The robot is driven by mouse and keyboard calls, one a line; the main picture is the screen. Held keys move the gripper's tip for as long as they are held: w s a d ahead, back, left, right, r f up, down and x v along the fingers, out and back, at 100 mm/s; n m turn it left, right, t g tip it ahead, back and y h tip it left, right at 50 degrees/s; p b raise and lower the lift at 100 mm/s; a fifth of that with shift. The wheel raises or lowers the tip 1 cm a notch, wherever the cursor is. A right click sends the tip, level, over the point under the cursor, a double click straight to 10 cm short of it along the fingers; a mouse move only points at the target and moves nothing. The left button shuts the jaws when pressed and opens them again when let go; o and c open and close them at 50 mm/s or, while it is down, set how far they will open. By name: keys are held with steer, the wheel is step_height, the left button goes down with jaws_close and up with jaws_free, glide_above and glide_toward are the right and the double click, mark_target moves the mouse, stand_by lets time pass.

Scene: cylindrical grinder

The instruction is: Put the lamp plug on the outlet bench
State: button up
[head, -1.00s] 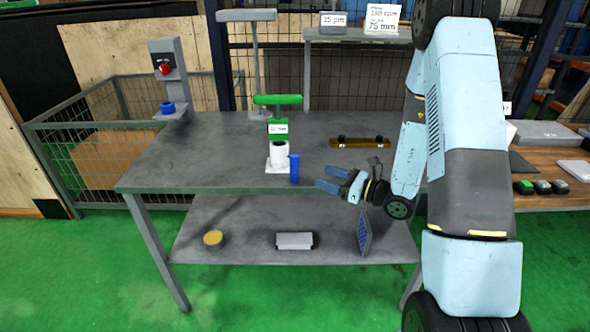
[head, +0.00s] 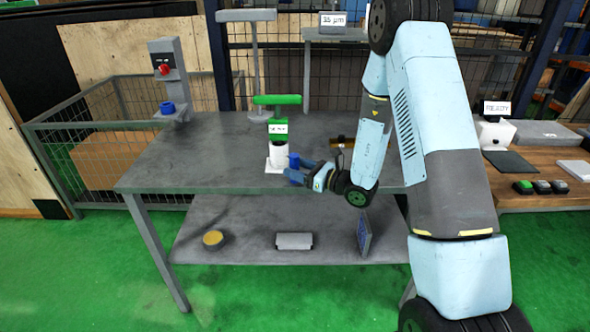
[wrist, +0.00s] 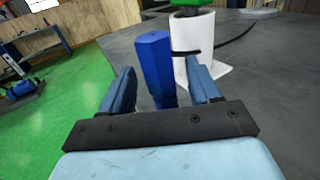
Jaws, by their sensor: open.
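A blue upright six-sided piece (head: 294,161), which looks like the lamp plug, stands on the grey bench (head: 190,160) near its front edge. It stands beside a white cylinder on a white base (head: 277,157), topped by a green part. In the wrist view the blue piece (wrist: 155,67) is between the two fingers of my gripper (wrist: 158,75), with a gap visible on each side. My gripper (head: 297,172) is open, reaching in from the right. Its fingers partly hide the piece's lower end in the head view.
A grey post (head: 168,75) with a red knob and a blue ring stands at the bench's back left. The lower shelf (head: 235,240) holds several items. The bench's left part is clear.

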steer(key=shift+x, duration=1.5)
jaws_close()
